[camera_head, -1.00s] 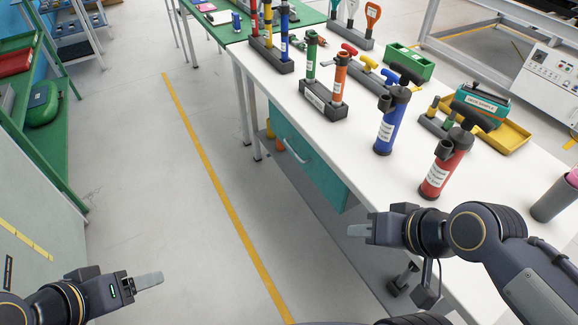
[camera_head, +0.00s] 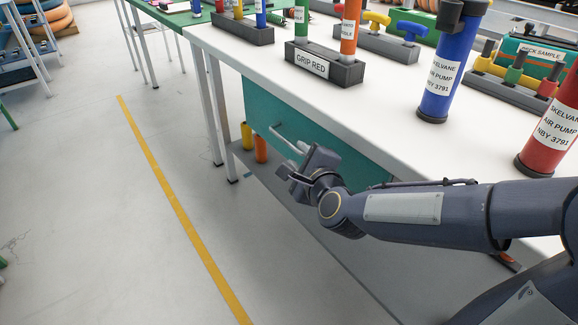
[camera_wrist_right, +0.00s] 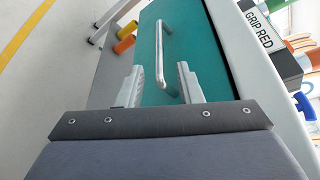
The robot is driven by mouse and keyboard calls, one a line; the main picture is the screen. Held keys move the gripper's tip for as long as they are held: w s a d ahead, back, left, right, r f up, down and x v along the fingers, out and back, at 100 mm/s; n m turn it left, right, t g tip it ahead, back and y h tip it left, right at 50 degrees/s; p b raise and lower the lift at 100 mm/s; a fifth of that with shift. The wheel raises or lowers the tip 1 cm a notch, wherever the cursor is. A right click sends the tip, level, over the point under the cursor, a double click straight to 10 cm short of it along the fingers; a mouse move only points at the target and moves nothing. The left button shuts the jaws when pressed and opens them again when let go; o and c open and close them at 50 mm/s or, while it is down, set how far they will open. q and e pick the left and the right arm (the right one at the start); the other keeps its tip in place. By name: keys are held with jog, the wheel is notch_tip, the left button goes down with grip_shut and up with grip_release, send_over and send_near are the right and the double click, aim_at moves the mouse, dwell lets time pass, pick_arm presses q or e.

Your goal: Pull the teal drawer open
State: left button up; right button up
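The teal drawer (camera_head: 262,105) hangs under the white table top, and its front looks flush and closed. It fills the middle of the right wrist view (camera_wrist_right: 195,45). Its metal bar handle (camera_head: 288,139) runs along the front; in the right wrist view the handle (camera_wrist_right: 161,50) lies ahead of and between the fingers. My right gripper (camera_head: 290,165) is close to the handle's near end. My left gripper is not in view.
The white table (camera_head: 380,125) carries a blue pump (camera_head: 447,65), a red pump (camera_head: 555,125) and a grey block labelled GRIP RED (camera_head: 325,65). Orange (camera_head: 261,148) and yellow (camera_head: 247,135) cylinders stand on the lower shelf. The floor left of the table, with a yellow line (camera_head: 175,200), is clear.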

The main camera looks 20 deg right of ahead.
aim_at(289, 144)
jog(key=b+x, duration=0.1)
jog(key=x, duration=0.7)
jog(key=shift+d, duration=0.1)
grip_shut()
